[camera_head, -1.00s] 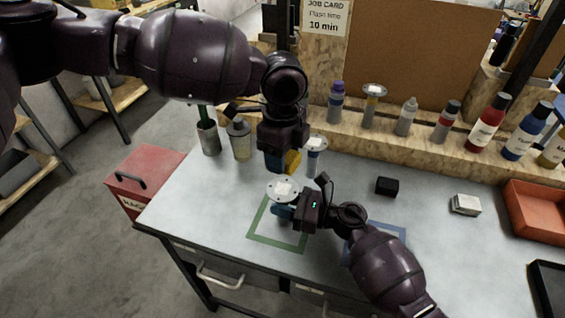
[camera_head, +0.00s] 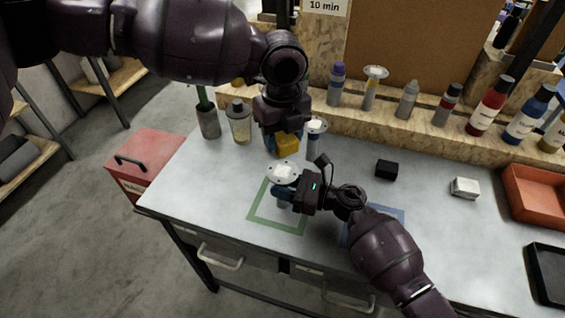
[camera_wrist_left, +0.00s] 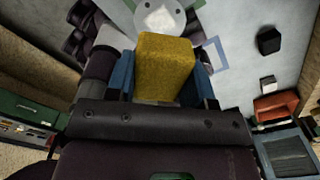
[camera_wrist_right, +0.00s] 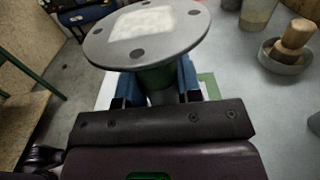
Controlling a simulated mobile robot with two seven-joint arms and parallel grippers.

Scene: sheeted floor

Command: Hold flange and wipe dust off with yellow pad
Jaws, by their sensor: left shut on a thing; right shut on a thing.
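The flange (camera_head: 284,172) is a grey disc with bolt holes and a pale square dust patch on top. My right gripper (camera_head: 287,192) is shut on its neck below the disc, above the green square outline. In the right wrist view the disc (camera_wrist_right: 147,33) sits slightly tilted above the blue fingers, with the patch clearly visible. My left gripper (camera_head: 279,142) is shut on the yellow pad (camera_head: 288,144) just behind and above the flange, apart from it. In the left wrist view the pad (camera_wrist_left: 166,66) is between the blue fingers, with part of the disc (camera_wrist_left: 160,17) beyond it.
A green-taped square (camera_head: 262,222) and a blue-taped square (camera_head: 392,212) mark the table. A black block (camera_head: 386,169) and a white-topped block (camera_head: 465,187) lie right. Another flanged part (camera_head: 314,138) stands behind. Bottles line the back ledge; an orange bin (camera_head: 535,195) is at far right.

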